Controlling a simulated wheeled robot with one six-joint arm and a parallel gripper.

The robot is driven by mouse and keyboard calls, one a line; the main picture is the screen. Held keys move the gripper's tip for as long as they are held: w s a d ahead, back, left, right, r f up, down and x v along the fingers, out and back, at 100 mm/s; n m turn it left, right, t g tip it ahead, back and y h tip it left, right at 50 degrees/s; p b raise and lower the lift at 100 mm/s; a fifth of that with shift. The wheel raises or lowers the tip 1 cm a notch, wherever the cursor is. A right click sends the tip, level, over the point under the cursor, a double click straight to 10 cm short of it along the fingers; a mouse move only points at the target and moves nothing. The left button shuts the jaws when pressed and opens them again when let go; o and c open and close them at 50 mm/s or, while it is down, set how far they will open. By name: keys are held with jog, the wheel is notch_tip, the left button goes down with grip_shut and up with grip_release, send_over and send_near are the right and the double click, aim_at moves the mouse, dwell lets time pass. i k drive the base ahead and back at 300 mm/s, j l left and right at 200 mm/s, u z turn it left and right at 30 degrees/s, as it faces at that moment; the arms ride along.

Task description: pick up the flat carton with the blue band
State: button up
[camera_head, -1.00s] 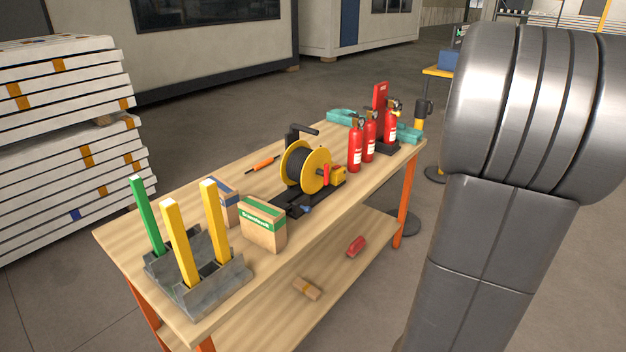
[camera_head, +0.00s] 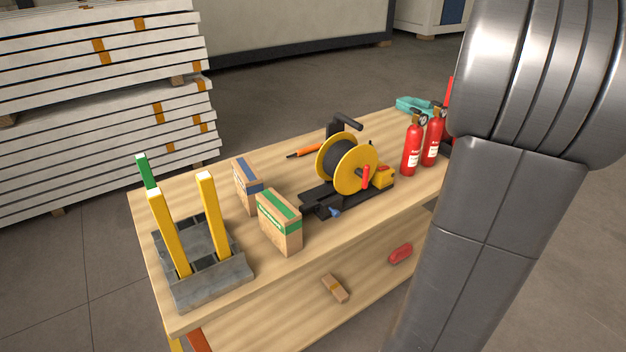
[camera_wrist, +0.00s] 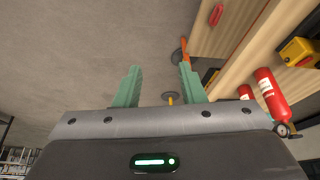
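The flat carton with the blue band (camera_head: 247,187) stands upright on the wooden workbench in the head view. It is brown, with its lower right part hidden behind the carton with the green band (camera_head: 280,222). My gripper (camera_wrist: 158,84) shows in the wrist view with two green fingers spread apart and nothing between them. It is away from both cartons, over the floor beside the bench. The wrist view does not show the cartons, and the head view does not show the fingers.
A grey holder (camera_head: 205,272) with yellow and green posts stands left of the cartons. A yellow cable reel (camera_head: 347,165) stands to their right, with red extinguishers (camera_head: 412,150) beyond. An orange tool (camera_head: 305,151) lies behind. A lower shelf (camera_head: 290,310) holds small items.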

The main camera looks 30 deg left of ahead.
aim_at(248, 183)
jog(key=i+u, duration=0.15)
jog(key=u, duration=0.3)
jog(key=i+u, duration=0.1)
jog(key=u, duration=0.35)
jog(key=i+l+u, duration=0.1)
jog(key=u, duration=0.4)
jog(key=i+l+u, duration=0.1)
jog(key=u, duration=0.35)
jog(key=i+l+u, duration=0.1)
jog(key=u, duration=0.2)
jog(key=i+l+u, duration=0.3)
jog(key=k+j, duration=0.05)
jog(key=j, duration=0.05)
